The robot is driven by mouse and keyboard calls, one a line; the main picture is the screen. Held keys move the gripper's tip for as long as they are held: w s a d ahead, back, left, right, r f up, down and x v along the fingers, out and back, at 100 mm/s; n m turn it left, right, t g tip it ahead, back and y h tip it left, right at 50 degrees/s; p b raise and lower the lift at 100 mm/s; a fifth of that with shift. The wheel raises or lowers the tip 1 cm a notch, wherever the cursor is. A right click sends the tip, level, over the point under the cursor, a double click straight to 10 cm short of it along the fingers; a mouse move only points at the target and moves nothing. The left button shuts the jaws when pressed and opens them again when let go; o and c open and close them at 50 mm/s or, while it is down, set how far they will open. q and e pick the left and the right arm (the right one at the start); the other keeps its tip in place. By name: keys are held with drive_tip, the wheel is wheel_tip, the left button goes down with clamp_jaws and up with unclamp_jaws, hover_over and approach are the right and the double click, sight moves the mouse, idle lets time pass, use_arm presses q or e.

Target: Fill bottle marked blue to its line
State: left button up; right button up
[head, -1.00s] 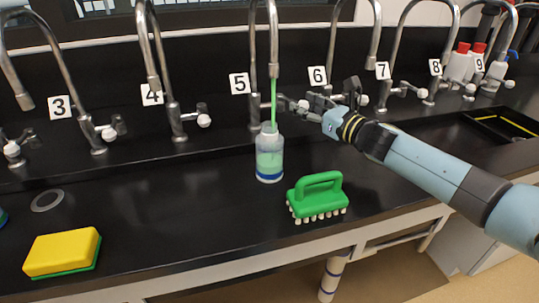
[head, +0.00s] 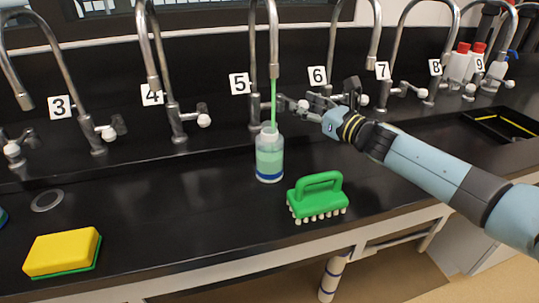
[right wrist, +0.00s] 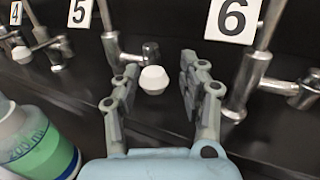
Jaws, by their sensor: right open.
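A clear bottle with a blue band at its base (head: 269,158) stands upright on the black counter under tap 5 (head: 273,50). A thin green stream runs from the spout into its open neck, and green liquid fills much of the body. In the right wrist view the bottle (right wrist: 38,140) is at lower left, with a "200 mL" print. My right gripper (head: 306,101) is open at tap 5's handle. In the right wrist view the white handle knob (right wrist: 153,80) lies between its open fingers (right wrist: 158,72), with gaps visible. My left gripper is out of view.
A green brush (head: 318,197) lies right of the bottle, near the counter's front edge. A yellow sponge (head: 62,251) lies at front left. Other numbered taps line the back; tap 6's valve (right wrist: 247,85) is close to my right fingers.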

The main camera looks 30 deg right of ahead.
idle(0.4)
drive_tip(key=shift+s+a, duration=0.2)
drive_tip(key=shift+a, duration=1.4)
idle(0.4)
drive_tip(key=s+b, duration=0.5)
drive_tip(key=s, duration=0.2)
idle(0.8)
drive_tip(key=shift+d, duration=0.1)
